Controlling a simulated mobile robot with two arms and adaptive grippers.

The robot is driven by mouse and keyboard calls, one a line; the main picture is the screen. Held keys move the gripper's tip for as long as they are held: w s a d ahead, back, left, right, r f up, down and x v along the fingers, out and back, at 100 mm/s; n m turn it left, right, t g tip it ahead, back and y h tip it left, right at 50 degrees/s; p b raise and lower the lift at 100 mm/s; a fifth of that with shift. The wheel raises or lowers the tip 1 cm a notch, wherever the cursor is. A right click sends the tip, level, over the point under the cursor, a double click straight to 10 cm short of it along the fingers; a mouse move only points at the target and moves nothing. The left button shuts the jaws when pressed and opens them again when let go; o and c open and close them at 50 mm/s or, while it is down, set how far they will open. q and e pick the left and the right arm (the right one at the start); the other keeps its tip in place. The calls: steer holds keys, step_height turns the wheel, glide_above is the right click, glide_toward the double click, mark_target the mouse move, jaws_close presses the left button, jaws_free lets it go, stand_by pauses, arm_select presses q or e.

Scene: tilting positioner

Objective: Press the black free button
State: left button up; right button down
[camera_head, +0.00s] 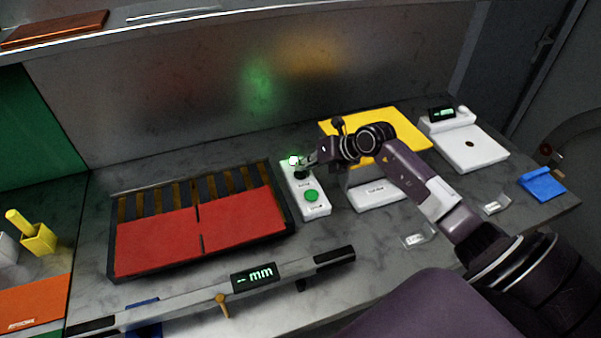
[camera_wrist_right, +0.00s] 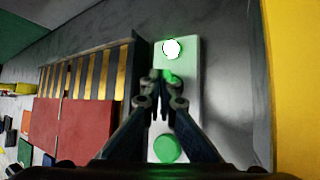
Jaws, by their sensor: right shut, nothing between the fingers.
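A white control box (camera_head: 317,210) stands on the bench right of the red panels, and it also shows in the right wrist view (camera_wrist_right: 191,110). It carries a glowing lamp (camera_head: 293,160) at its far end and a green button (camera_head: 311,196) nearer me. The black button (camera_head: 301,175) sits between them, partly covered by my gripper. My right gripper (camera_head: 306,165) is shut and empty, with its fingertips over the black button. In the right wrist view the shut fingertips (camera_wrist_right: 160,88) hide the button. I cannot tell whether they touch it. My left gripper is not in view.
A black-framed tray with red panels (camera_head: 200,238) lies left of the box. A yellow-topped stand (camera_head: 400,115) is behind my right arm, with a white scale (camera_head: 475,150) farther right. A long gauge with a "mm" display (camera_head: 254,277) lies in front.

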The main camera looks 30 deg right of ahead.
mark_target(303, 173)
steer(key=shift+f+b, duration=0.35)
steer(key=shift+f, duration=0.2)
stand_by(0.4)
stand_by(0.4)
steer(key=shift+r+p, duration=0.8)
steer(key=shift+r, duration=0.15)
steer(key=shift+r, duration=0.1)
step_height(303, 173, up, 5)
steer(key=p, duration=0.4)
stand_by(0.5)
